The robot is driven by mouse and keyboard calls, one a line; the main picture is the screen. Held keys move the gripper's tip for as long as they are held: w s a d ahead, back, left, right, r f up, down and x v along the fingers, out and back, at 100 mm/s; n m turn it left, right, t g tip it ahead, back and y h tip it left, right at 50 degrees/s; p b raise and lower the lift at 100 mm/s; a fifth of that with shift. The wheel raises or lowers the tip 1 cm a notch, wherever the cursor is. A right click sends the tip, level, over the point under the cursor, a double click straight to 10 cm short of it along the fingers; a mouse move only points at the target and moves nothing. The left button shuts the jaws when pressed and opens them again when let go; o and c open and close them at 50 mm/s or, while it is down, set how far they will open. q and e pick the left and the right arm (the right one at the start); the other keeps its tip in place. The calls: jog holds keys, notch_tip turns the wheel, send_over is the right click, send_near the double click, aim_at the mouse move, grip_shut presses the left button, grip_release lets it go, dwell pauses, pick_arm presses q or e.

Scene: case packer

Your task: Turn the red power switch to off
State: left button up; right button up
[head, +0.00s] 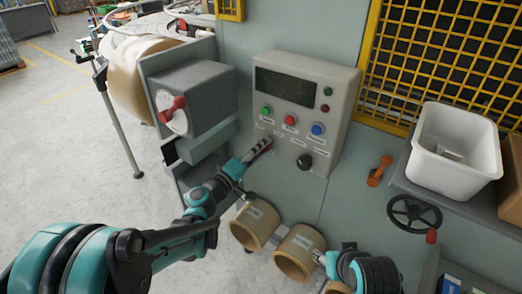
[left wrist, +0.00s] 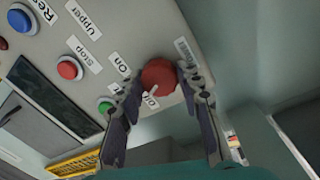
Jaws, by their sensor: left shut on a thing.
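The red power switch (left wrist: 160,75) is a round red knob on the grey control panel (head: 333,100). In the left wrist view it sits between my left gripper's (left wrist: 168,108) two dark fingers, which are shut on its sides. A white mark on the knob points toward a partly hidden label below it. In the head view my left gripper (head: 257,151) is at the panel's lower left and mostly covers the switch. My right arm shows at the lower right of the head view, but its finger opening cannot be made out.
Green (head: 266,112), red (head: 290,120) and blue (head: 317,129) buttons and a black knob (head: 304,161) are close by on the panel. A grey box with a red handle (head: 172,108) stands to the left. Tape rolls (head: 300,252) are below, a white bin (head: 455,148) to the right.

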pick_arm(q)
jog(key=shift+n, duration=1.6)
jog(key=o, duration=1.1)
jog(key=shift+o, duration=0.2)
jog(key=shift+s, duration=0.1)
jog(key=v, duration=1.2)
jog(key=shift+d+f, duration=0.1)
jog(key=shift+d, duration=0.05)
